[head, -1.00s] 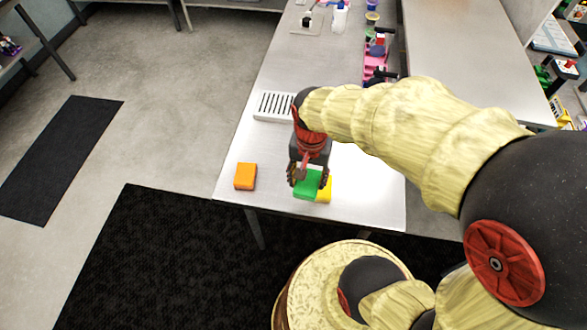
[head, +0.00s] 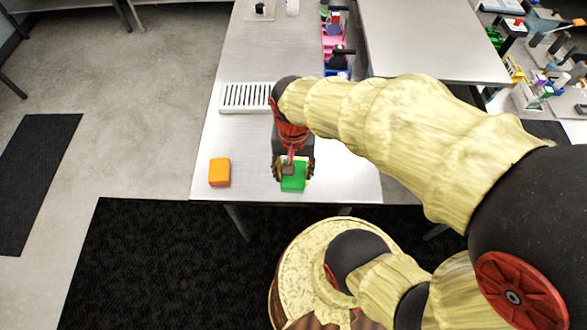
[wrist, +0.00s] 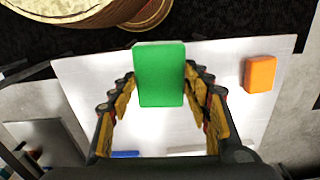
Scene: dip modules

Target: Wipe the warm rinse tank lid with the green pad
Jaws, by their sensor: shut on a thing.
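The green pad (head: 293,177) is a flat rectangular block between the fingers of my gripper (head: 293,170), at the near part of the metal bench. My gripper is shut on it and points down. In the wrist view, the green pad (wrist: 159,74) sits between the fingertips, large and close, over the bench top. I cannot tell whether it touches the bench. I cannot make out a warm rinse tank lid in either view.
An orange pad (head: 219,172) lies on the bench (head: 345,180) left of my gripper. A slotted white grate (head: 246,97) lies behind it. Pink and blue containers (head: 336,50) stand along the far right edge. Bare metal surrounds the orange pad.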

